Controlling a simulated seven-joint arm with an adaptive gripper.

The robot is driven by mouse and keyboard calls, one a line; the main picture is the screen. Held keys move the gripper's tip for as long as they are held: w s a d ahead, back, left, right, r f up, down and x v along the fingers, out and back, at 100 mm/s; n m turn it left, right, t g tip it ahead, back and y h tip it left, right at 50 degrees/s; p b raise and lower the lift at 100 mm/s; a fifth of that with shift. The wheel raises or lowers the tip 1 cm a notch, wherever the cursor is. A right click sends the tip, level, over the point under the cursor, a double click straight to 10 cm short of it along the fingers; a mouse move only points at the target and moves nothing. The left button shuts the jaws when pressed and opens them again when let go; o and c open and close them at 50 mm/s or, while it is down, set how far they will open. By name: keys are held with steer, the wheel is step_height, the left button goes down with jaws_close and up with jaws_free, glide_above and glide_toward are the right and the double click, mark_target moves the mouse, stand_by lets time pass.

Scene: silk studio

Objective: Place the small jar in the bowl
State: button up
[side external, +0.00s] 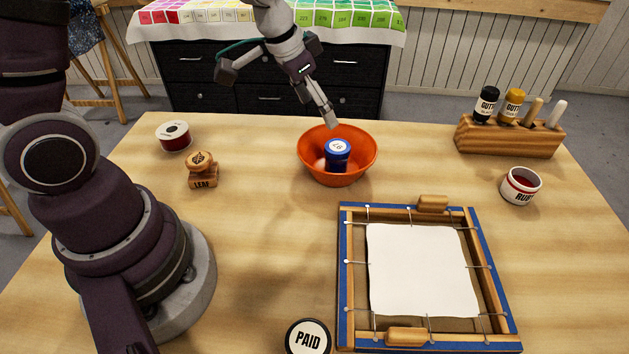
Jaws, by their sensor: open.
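The orange bowl (311,143) stands on the table behind the wooden frame. A small blue jar (338,158) with a white round label on its lid sits upright inside the bowl. Something pale or pinkish shows beside the jar in the bowl, too small to make out. My gripper (331,121) is just above the bowl's far rim, above and behind the jar. It is open and apart from the jar.
A stretched white cloth frame (345,290) lies at front right. A spool (174,136) and LEAF stamp (202,171) stand left. A PAID-labelled round thing (308,338) is at the front edge.

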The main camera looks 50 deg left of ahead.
steer(key=s+r+n, duration=0.1)
steer(key=s+r, duration=0.3)
steer(key=s, duration=0.3)
steer(key=s+d+r+n+t, duration=0.1)
steer(key=s+r, duration=0.3)
steer(key=s, duration=0.3)
steer(key=shift+d+y, duration=0.2)
steer(key=shift+y, duration=0.2)
